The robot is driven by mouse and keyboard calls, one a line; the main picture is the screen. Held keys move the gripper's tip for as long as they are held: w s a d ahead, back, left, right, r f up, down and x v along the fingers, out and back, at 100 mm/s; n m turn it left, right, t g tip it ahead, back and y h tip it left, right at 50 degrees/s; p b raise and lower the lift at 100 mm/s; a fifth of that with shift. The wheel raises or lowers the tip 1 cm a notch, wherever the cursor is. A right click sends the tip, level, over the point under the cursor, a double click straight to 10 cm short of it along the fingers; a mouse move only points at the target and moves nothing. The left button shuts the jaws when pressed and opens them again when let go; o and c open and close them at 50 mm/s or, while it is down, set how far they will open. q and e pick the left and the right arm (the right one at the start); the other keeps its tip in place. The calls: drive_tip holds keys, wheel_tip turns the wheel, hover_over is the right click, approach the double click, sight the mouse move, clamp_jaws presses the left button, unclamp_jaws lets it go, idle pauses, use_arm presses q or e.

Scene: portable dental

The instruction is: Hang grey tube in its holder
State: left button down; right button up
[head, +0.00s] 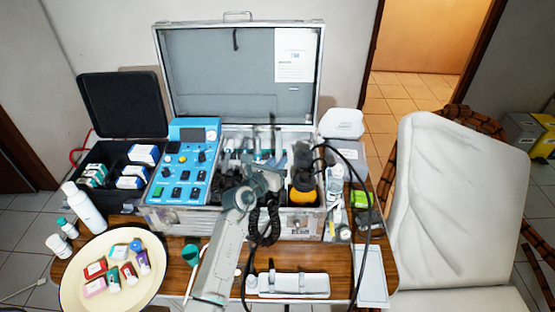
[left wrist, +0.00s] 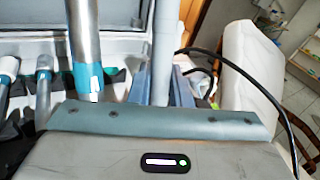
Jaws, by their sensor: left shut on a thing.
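My left arm reaches up from the bottom of the head view into the open case, with my left gripper (head: 264,156) over the instrument rail. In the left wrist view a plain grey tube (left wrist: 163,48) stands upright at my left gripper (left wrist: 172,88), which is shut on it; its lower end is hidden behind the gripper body. In that view a metallic tube with a teal band (left wrist: 84,45) stands to its left, with the dark and teal holder rail (left wrist: 113,82) behind. I cannot tell whether the grey tube touches a holder slot. My right gripper is not in view.
The blue control panel (head: 187,160) fills the case's left part. A cream plate (head: 75,290) with small boxes and a white tray (head: 292,285) are on the wooden table.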

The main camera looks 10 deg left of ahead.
use_arm(q)
drive_tip(key=shift+f, duration=0.1)
idle(0.3)
drive_tip(key=shift+s+d+f+b, duration=0.1)
drive_tip(key=shift+s+f+b, duration=0.15)
drive_tip(key=shift+f+b, duration=0.25)
drive_tip(key=shift+s+f+b, duration=0.25)
drive_tip(key=shift+f+b, duration=0.05)
drive_tip(key=shift+f, duration=0.4)
drive_tip(key=c, duration=1.3)
unclamp_jaws()
drive_tip(key=shift+o, duration=0.2)
drive_tip(key=shift+s, duration=0.1)
drive_tip(key=shift+p+v, duration=0.8)
drive_tip(key=shift+v, duration=0.5)
drive_tip(key=shift+p+v, duration=0.95)
drive_tip(key=shift+v, duration=1.7)
